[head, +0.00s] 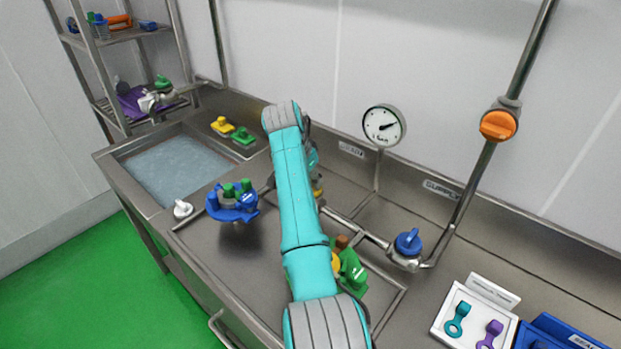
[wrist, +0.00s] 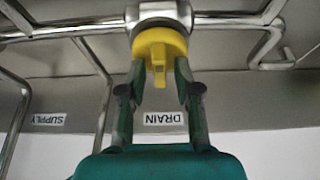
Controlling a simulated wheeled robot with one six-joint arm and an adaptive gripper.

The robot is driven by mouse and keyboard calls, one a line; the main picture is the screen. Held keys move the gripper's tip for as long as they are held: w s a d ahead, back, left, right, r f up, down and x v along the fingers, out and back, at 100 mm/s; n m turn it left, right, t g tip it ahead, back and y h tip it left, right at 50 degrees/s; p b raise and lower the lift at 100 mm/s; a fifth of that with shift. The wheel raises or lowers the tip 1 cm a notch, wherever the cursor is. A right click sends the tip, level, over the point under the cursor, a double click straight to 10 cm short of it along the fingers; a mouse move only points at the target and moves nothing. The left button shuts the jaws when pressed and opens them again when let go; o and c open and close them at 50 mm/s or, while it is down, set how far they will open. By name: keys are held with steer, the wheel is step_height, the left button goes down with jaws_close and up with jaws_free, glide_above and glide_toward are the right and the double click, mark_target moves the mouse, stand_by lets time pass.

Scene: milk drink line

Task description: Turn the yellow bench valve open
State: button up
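The yellow valve (wrist: 160,46) sits on a steel pipe fitting at the top middle of the wrist view, with a narrow tab standing out from its round knob. In the head view only a small yellow part of it (head: 318,192) shows beside my arm. My gripper (wrist: 159,80) is open, with one dark green finger on each side of the tab. A gap shows between the tab and each finger. Whether a finger touches the knob's rim is unclear. In the head view my gripper is mostly hidden behind my teal arm.
Steel pipes run around the valve, with a DRAIN label (wrist: 164,118) on the wall behind. A blue valve (head: 408,242), an orange valve (head: 498,125) and a gauge (head: 384,126) stand to the right. A blue carrier (head: 232,207) with green parts is left of my arm, near the sink (head: 175,168).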

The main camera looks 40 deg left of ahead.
jaws_close()
steer(key=shift+n, duration=0.4)
steer(key=n+y, duration=0.1)
steer(key=n, duration=0.1)
steer(key=shift+d+n, duration=0.15)
steer(key=shift+n, duration=0.25)
steer(key=n+y, duration=0.2)
steer(key=n, duration=0.2)
steer(key=shift+n+g, duration=0.3)
steer(key=shift+g, duration=0.1)
steer(key=n+g, duration=0.1)
steer(key=n, duration=0.1)
steer(key=n+y, duration=0.1)
steer(key=n, duration=0.2)
steer(key=shift+w+d+g, duration=0.1)
steer(key=shift+g, duration=0.3)
steer(key=n, duration=0.2)
steer(key=n+g, duration=0.1)
steer(key=n, duration=0.1)
steer(key=shift+w+n+g+y, duration=0.1)
steer(key=shift+n+g+y, duration=0.2)
steer(key=shift+y, duration=0.1)
